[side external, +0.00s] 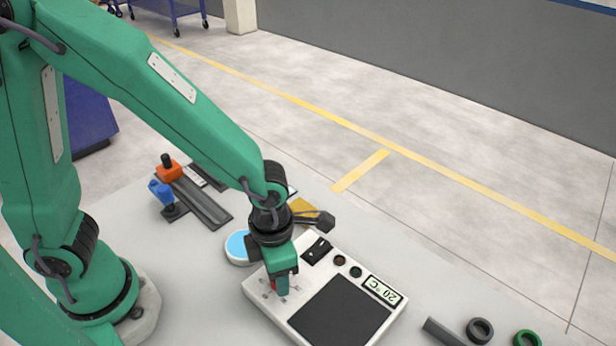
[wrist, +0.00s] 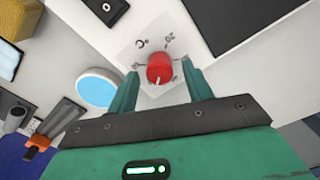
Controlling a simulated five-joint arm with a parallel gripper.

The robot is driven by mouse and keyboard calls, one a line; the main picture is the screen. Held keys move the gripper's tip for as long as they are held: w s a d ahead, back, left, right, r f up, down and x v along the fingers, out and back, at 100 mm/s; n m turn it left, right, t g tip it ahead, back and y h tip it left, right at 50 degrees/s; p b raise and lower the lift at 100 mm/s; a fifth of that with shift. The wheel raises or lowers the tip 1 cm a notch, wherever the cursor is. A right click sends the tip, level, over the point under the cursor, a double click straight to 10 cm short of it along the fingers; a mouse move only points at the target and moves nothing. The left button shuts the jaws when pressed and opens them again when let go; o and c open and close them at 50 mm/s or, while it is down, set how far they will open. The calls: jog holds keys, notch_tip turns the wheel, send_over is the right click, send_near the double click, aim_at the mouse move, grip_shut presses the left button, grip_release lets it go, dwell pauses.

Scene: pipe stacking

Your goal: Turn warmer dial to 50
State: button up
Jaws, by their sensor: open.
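The warmer (side external: 265,318) is a white box with a dark square plate (side external: 340,311) on top. Its display (side external: 382,290) appears upside down and seems to read 20 °C. In the side view the dial (side external: 274,286) is mostly hidden by my gripper. My gripper (wrist: 164,76) is open, with one finger on each side of the dial. I cannot tell whether the fingers touch it.
A black rocker switch (side external: 316,250) and small round lights (side external: 348,265) sit on the warmer. A blue-topped round dish (side external: 238,246) stands beside it. Grey and green rings (side external: 480,330) lie at the right. A rail (side external: 200,203) with orange and blue parts lies at the left.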

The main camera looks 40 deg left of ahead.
jog(key=shift+r, duration=3.2)
